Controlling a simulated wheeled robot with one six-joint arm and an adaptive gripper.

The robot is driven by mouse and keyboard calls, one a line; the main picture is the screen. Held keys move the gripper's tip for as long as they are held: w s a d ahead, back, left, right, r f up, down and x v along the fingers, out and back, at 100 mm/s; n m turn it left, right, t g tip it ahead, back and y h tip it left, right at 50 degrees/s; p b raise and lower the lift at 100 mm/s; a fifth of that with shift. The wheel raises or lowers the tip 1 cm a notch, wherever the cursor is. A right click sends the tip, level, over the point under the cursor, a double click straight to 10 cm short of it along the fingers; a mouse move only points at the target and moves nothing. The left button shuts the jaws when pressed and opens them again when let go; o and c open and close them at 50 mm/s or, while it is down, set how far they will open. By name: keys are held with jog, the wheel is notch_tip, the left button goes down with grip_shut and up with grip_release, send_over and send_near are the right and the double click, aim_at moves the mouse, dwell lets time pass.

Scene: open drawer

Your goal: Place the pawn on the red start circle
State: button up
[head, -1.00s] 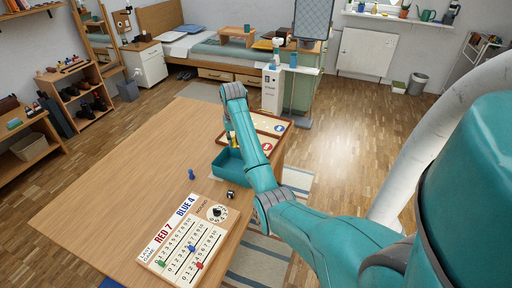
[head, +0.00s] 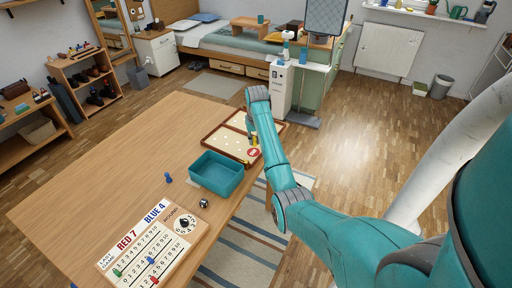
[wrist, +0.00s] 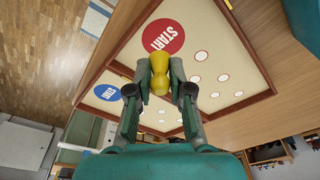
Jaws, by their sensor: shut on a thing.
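My gripper (wrist: 159,84) is shut on a yellow pawn (wrist: 159,70), which sticks out from between the fingertips. In the head view my gripper (head: 251,132) is over the near right part of the game board (head: 216,141), with the pawn (head: 255,141) just above the red start circle (head: 253,153) in the picture. A blue circle (wrist: 107,92) is farther left. I cannot tell whether the pawn's base touches the board.
A teal open box (head: 216,172) stands next to the board on the wooden table (head: 120,160). A blue pawn (head: 168,178), a dark die (head: 204,203) and a score board (head: 150,245) are nearer. The table's left part is clear.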

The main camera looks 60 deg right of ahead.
aim_at(254, 145)
jog(key=shift+f, duration=2.2)
jog(key=o, duration=0.7)
jog(key=shift+f, duration=0.1)
jog(key=shift+o, duration=0.2)
jog(key=shift+w, duration=0.1)
notch_tip(254, 145, up, 12)
jog(key=s+a, duration=0.1)
jog(key=shift+s+a, duration=0.15)
jog(key=shift+a, duration=0.05)
jog(key=shift+s, duration=0.1)
